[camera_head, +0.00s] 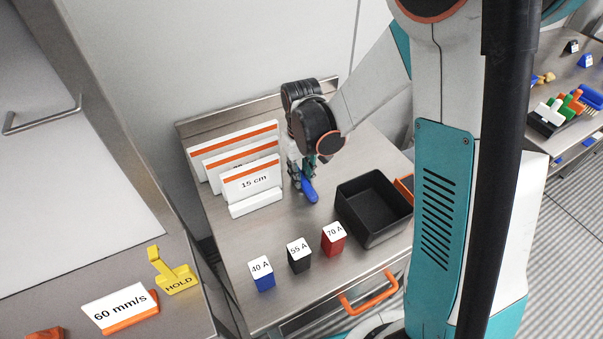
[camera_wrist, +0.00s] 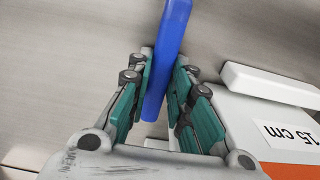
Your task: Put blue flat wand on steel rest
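The blue flat wand (camera_head: 309,190) is at my gripper (camera_head: 302,174), over the steel table beside the "15 cm" card. In the wrist view the wand (camera_wrist: 172,40) runs between the two teal fingers of my gripper (camera_wrist: 166,82), with a pad against each side, so the gripper looks shut on it. One end reaches out past the fingertips and the other lies back between the fingers. Whether the wand touches the table cannot be told. I cannot make out a separate steel rest in either view.
White cards with orange stripes (camera_head: 253,182) stand left of the gripper. A black open bin (camera_head: 359,228) is to the right. Blue (camera_head: 262,280), black (camera_head: 299,262) and red (camera_head: 333,243) labelled blocks stand in front. A yellow HOLD stand (camera_head: 178,282) is at the left.

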